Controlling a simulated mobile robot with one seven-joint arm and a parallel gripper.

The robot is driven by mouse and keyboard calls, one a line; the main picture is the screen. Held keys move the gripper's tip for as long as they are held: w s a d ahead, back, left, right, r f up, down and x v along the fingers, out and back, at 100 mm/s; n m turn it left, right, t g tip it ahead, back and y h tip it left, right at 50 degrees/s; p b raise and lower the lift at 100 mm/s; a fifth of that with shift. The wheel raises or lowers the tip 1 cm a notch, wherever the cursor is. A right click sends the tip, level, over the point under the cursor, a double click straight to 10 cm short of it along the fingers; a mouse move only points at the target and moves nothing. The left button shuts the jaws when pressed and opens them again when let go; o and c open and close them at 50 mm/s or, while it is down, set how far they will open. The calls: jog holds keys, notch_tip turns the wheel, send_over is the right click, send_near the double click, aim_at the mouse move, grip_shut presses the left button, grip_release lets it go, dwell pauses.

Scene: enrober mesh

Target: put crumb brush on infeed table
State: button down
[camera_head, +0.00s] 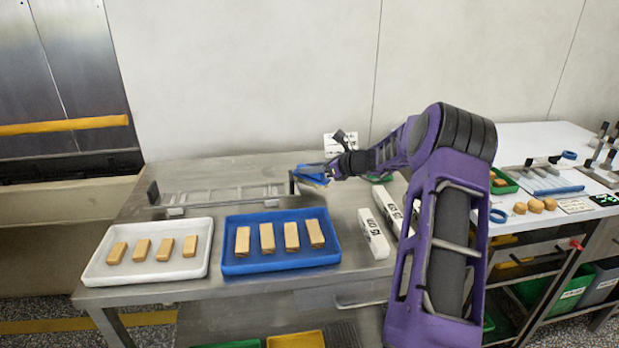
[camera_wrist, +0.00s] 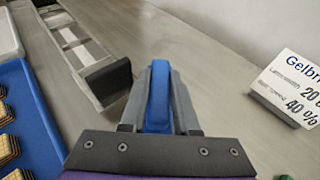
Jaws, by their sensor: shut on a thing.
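My gripper (camera_head: 318,175) is shut on a blue thing (camera_wrist: 158,95), seen as a blue handle between the fingers in the wrist view. It appears to be the crumb brush; its bristles cannot be made out. In the head view the blue thing (camera_head: 309,172) is at the fingertips, over the back middle of the steel table (camera_head: 225,169). This table seems to be the infeed table. I cannot tell whether the brush touches its top. The bare steel top also shows beneath the gripper in the wrist view (camera_wrist: 205,75).
A metal rack with dark end blocks (camera_head: 225,195) lies just left of the gripper. A white tray (camera_head: 146,277) and a blue tray (camera_head: 282,265) hold bars in front. White labelled blocks (camera_head: 373,236) and a sign (camera_head: 340,143) stand nearby. A white worktop (camera_head: 530,140) is at right.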

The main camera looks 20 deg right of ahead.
jog(key=shift+f, duration=1.15)
jog(key=c, duration=0.6)
grip_release()
jog(key=shift+c, duration=0.2)
jog(key=shift+d, duration=0.1)
jog(key=v, duration=1.2)
jog(key=shift+p, duration=0.4)
